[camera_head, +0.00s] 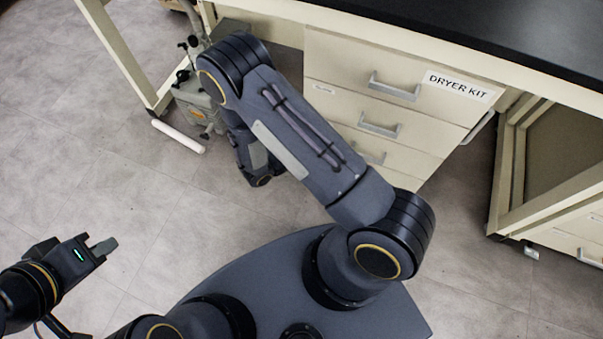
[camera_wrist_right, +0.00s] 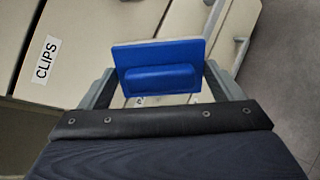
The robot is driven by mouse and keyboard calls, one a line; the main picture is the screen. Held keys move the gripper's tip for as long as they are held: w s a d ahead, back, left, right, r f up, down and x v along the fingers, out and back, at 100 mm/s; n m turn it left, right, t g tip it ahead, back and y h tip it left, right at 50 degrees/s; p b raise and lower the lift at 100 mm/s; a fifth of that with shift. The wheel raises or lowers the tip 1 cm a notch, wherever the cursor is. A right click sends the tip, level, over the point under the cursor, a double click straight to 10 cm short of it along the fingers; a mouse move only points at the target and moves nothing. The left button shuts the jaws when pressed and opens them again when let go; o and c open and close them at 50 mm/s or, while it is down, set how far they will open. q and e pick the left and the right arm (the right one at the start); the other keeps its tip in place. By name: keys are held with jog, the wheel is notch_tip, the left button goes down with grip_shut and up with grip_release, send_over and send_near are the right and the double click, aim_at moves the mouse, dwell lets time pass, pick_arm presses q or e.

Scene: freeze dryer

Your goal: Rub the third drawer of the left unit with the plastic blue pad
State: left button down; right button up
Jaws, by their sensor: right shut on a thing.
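In the head view, a cream drawer unit (camera_head: 345,48) stands under the black counter. Its top drawer is labelled DRYER KIT. The third drawer (camera_head: 408,160) down is partly hidden behind my right arm. The blue plastic pad (camera_wrist_right: 158,53) is in the right wrist view, its raised grip between the fingers of my right gripper (camera_wrist_right: 160,82), which is shut on it. Cream drawer fronts lie beyond the pad; I cannot tell whether it touches one. My right gripper is hidden in the head view. My left gripper (camera_head: 96,243) is open and empty at lower left, above the floor.
A grey-green machine (camera_head: 200,105) with a hose stands left of the drawers. A white rod (camera_head: 178,136) lies near the cream table leg (camera_head: 118,55). Another cream unit (camera_head: 570,240) is at right. A CLIPS label (camera_wrist_right: 46,60) shows in the wrist view.

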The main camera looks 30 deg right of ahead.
notch_tip(320, 180, down, 11)
jog(key=w+a+n+t+b, duration=0.3)
jog(key=n+t+b, duration=0.3)
jog(key=t+b, duration=0.15)
pick_arm(q)
notch_tip(320, 180, down, 11)
pick_arm(e)
jog(key=shift+t, duration=0.95)
jog(key=shift+f+x, duration=0.15)
jog(key=shift+x, duration=1.3)
jog(key=shift+f+x, duration=0.15)
jog(key=shift+x, duration=1.3)
pick_arm(q)
jog(key=shift+b, duration=0.35)
pick_arm(e)
jog(key=shift+w+d, duration=0.55)
jog(key=shift+w, duration=0.3)
jog(key=shift+s+d, duration=0.1)
